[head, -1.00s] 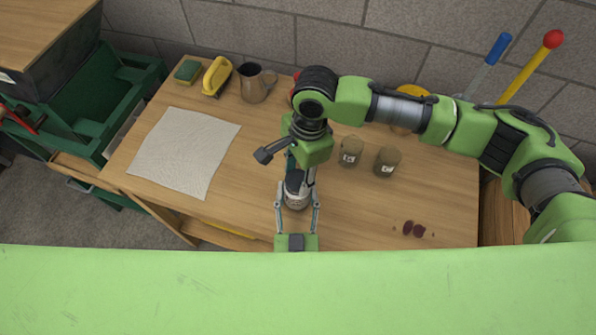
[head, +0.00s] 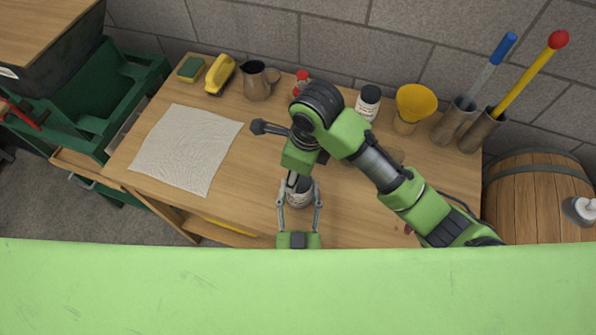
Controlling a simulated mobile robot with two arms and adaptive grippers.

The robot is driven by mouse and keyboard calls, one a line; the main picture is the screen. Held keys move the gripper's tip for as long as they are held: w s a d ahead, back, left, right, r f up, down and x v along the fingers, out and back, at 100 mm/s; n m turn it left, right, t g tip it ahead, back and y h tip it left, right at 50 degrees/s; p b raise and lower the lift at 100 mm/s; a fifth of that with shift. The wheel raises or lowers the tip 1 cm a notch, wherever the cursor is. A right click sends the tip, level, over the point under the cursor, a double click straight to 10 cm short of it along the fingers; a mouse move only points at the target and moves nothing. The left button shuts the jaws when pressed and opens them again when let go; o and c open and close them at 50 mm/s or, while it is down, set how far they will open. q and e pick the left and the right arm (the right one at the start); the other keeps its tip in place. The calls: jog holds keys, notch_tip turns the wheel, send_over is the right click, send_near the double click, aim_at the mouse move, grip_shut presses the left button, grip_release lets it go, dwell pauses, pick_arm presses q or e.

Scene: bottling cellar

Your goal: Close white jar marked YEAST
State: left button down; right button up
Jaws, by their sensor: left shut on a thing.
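A white jar (head: 299,200) with a dark top stands at the front middle of the wooden table in the head view. Its lettering is too small to read. My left gripper (head: 299,206) reaches in from the near edge, with one finger on each side of the jar, and is shut on it. My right gripper (head: 299,179) points down at the jar's top from above. Its fingertips are mostly hidden, so I cannot tell whether it holds a lid or how the lid sits.
Another white jar (head: 367,103) with a black lid stands at the back beside a yellow funnel (head: 416,102). A jug (head: 256,82), a yellow-handled brush (head: 220,75) and a green sponge (head: 190,69) line the back left. A pale cloth (head: 186,150) lies flat at left.

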jog(key=shift+o, duration=0.2)
jog(key=m, duration=0.2)
jog(key=shift+s+d+f+m, duration=0.2)
jog(key=shift+s+d+m, duration=0.05)
jog(key=shift+s+m, duration=0.05)
pick_arm(q)
jog(key=shift+a, duration=0.1)
pick_arm(e)
jog(key=shift+d+m, duration=0.25)
jog(key=shift+m, duration=0.25)
jog(key=shift+f, duration=0.1)
jog(key=o, duration=0.7)
jog(key=shift+c, duration=0.2)
jog(key=shift+w, duration=0.1)
jog(key=shift+a, duration=0.1)
jog(key=shift+c, duration=0.5)
